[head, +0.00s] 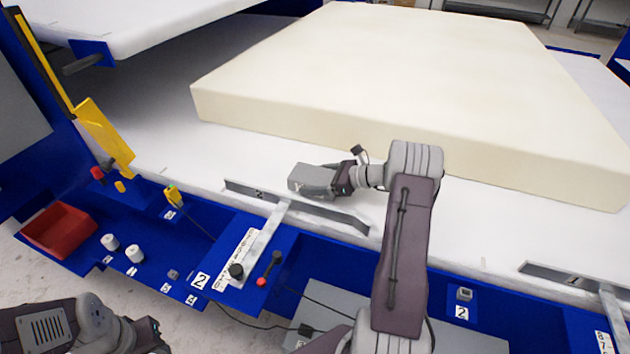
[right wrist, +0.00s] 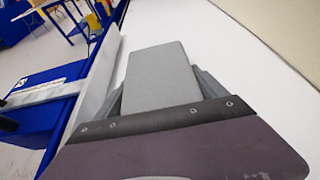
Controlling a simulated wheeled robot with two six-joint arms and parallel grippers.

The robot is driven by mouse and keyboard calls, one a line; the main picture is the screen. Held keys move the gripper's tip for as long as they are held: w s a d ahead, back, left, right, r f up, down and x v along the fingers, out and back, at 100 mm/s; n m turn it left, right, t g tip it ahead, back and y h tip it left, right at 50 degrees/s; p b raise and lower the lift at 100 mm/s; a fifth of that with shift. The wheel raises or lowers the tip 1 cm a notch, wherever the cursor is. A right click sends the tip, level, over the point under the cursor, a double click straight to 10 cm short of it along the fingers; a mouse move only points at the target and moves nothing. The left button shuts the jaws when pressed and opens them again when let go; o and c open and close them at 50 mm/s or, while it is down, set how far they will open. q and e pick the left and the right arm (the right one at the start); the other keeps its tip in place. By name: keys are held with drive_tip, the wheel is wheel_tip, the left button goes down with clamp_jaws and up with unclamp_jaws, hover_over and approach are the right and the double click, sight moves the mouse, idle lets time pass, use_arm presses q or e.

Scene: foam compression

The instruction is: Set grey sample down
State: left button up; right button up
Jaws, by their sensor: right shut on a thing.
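The grey sample (right wrist: 160,78) is a flat, grey rectangular block. In the head view it shows as a small grey block (head: 310,181) at the left end of my right wrist. My right gripper (right wrist: 160,88) is shut on it, with a finger at each side. The sample is over the white surface, between the foam slab and a metal bar; I cannot tell if it touches the surface. Only the dark end of my left gripper (head: 150,337) shows at the bottom left of the head view, with its fingers not clear.
A big cream foam slab (head: 420,70) lies on the white table (head: 190,165) behind the sample. A metal bar (head: 300,207) runs along the front edge. The blue front shelf (head: 180,260) holds a red bin (head: 58,230) and white cylinders (head: 134,253). White surface is clear to the left.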

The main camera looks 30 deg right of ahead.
drive_tip(key=o, duration=1.3)
drive_tip(key=shift+f, duration=0.1)
drive_tip(key=shift+s+d+r, duration=0.1)
drive_tip(key=shift+r, duration=0.15)
drive_tip(key=p+v, duration=0.1)
drive_tip(key=v, duration=1)
drive_tip(key=shift+s+d+r+p, duration=0.1)
drive_tip(key=shift+s+d+p, duration=0.05)
drive_tip(key=shift+p, duration=0.15)
drive_tip(key=shift+s+d, duration=0.1)
